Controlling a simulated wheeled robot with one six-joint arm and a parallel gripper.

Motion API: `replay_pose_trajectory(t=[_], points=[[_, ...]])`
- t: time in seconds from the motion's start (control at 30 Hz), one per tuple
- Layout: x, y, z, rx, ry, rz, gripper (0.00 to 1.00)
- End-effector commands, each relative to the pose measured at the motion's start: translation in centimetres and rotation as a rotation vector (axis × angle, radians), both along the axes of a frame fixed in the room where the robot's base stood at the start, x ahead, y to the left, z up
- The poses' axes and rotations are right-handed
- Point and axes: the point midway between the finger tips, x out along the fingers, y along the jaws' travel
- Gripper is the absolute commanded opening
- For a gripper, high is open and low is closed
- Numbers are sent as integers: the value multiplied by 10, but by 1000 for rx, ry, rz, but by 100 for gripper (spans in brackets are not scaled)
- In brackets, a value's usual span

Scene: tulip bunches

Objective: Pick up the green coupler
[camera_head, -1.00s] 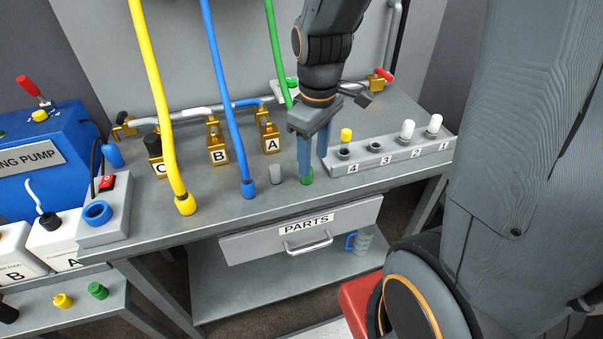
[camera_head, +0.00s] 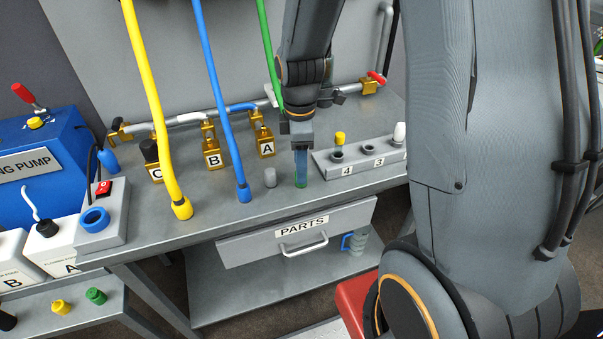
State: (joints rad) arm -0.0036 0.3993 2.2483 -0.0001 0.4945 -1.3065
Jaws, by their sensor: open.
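The green hose (camera_head: 267,50) hangs down and passes behind my wrist. Its green coupler (camera_head: 301,184) is at the bench top, mostly hidden behind the near blue finger; only a little green shows low down. My gripper (camera_head: 301,170) points straight down over the bench at the coupler, with its fingers nearly in line with the view. The jaws are open. The fingertips are low, close to the bench and around or beside the coupler; I cannot tell whether they touch it.
The blue hose end (camera_head: 243,194) and yellow hose end (camera_head: 181,208) rest further left. The numbered rack (camera_head: 362,165) is close on the right. Brass valves (camera_head: 264,142) stand behind. Bare bench lies in front.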

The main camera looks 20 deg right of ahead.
Motion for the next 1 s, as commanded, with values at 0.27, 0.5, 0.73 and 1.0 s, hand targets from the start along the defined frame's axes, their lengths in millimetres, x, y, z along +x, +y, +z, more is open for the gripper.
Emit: replay_pose_trajectory(t=[0.27,0.5,0.73,1.0], points=[[-1,0,-26,1,2,-1,47],[-1,0,-28,0,-1,-1,47],[-1,0,-28,0,-1,-1,16],[-1,0,-28,0,-1,-1,2]])
